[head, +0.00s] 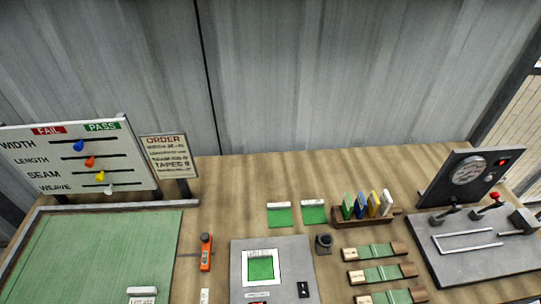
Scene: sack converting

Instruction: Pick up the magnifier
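A small dark round-topped piece (323,242) stands on the wooden table just right of the grey panel; it looks like the magnifier, a loupe, but it is too small to be sure. It is upright and nothing touches it from above. Neither of my grippers is in the head view.
A grey panel (239,265) with a green window stands left of it, and a wooden rack of coloured cards (376,217) behind right. Green-banded strips (384,274) lie to the right. An orange tool (206,252) lies by the green mat (100,250). A gauge station (470,262) is far right.

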